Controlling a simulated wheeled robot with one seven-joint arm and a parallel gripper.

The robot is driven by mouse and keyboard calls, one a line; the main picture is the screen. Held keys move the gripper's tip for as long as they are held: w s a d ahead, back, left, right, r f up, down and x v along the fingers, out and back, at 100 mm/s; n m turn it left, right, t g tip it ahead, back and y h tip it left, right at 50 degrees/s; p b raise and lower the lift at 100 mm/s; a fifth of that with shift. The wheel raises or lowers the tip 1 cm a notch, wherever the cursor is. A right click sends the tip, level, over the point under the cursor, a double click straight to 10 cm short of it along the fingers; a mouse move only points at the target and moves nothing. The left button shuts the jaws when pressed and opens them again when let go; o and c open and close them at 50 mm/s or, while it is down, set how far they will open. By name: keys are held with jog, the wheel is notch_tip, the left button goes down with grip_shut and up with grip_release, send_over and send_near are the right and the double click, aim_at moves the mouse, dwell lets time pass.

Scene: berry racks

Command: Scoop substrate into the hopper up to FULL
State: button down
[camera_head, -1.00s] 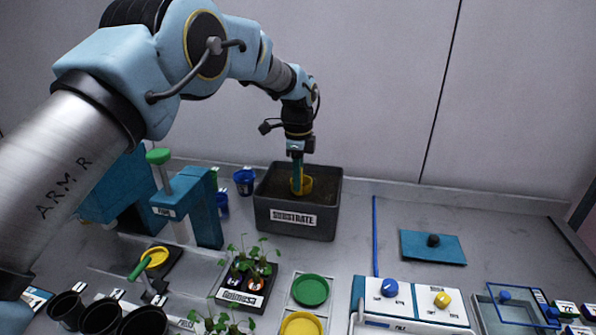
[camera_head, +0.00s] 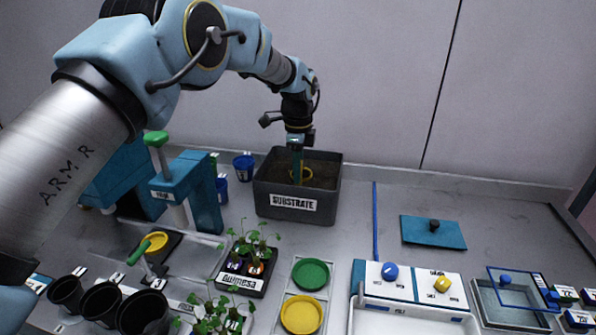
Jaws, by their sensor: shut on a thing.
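My gripper (camera_head: 297,146) is shut on the upright teal handle of a scoop (camera_head: 297,168) above the dark bin labelled SUBSTRATE (camera_head: 328,204). The scoop's yellow bowl sits low in the brown substrate (camera_head: 322,172), with mostly its rim showing. How much substrate the bowl holds cannot be told. A teal stand with a green-topped lever (camera_head: 205,212) is at the left, beside a larger teal block (camera_head: 125,185) partly behind my arm. Which of these is the hopper is unclear, and no FULL mark is readable.
Blue cups (camera_head: 244,168) stand left of the bin. In front are a plant tray (camera_head: 254,281), green (camera_head: 310,272) and yellow (camera_head: 301,314) round pieces, and black pots (camera_head: 101,302). A teal mat (camera_head: 432,232) lies right.

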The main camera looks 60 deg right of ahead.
notch_tip(320, 180, up, 3)
jog(key=shift+r+p, duration=0.2)
jog(key=shift+p, duration=0.85)
notch_tip(320, 180, up, 3)
jog(key=shift+f, duration=0.15)
notch_tip(320, 180, up, 9)
